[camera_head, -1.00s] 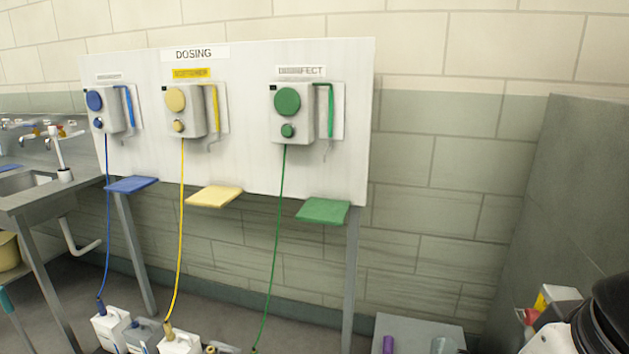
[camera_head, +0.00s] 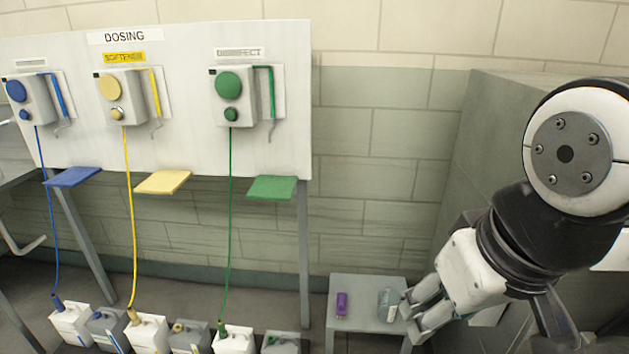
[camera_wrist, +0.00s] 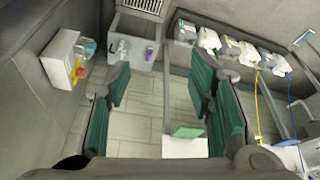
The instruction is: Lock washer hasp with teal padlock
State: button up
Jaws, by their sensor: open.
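I cannot make out a washer hasp or a teal padlock for certain in either view. A small teal item (camera_wrist: 88,47) shows beside a white box at the left of the wrist view, too small to identify. My gripper (camera_wrist: 158,92) is open and empty, with its green-padded fingers spread apart. In the head view my gripper (camera_head: 411,318) is at the lower right, in front of the right part of a low grey stand. No contact with anything can be made out.
A dosing panel (camera_head: 190,150) has hoses running down to several jugs (camera_head: 235,340).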

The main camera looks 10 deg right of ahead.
jog(key=w+d+f+n+g+h+b, duration=0.35)
jog(key=w+f+n+h+b, duration=0.2)
jog(key=w+f, duration=0.55)
jog(key=w+d+f+n+g+h+b, duration=0.2)
jog(key=w+d+f+n+h+b, duration=0.35)
jog(key=w+f, duration=0.6)
jog(key=w+d+f+n+g+h+b, duration=0.35)
jog(key=w+f+h+b, duration=0.4)
jog(key=f, duration=0.65)
jog(key=s+d+y+b, duration=0.1)
jog(key=s+d+b, duration=0.1)
jog(key=d, duration=1.1)
jog(key=shift+s+f+t+b, duration=0.15)
jog(key=shift+f+t+b, duration=0.15)
jog(key=shift+f, duration=0.05)
jog(key=shift+n, duration=0.25)
jog(key=shift+c, duration=0.3)
grip_shut()
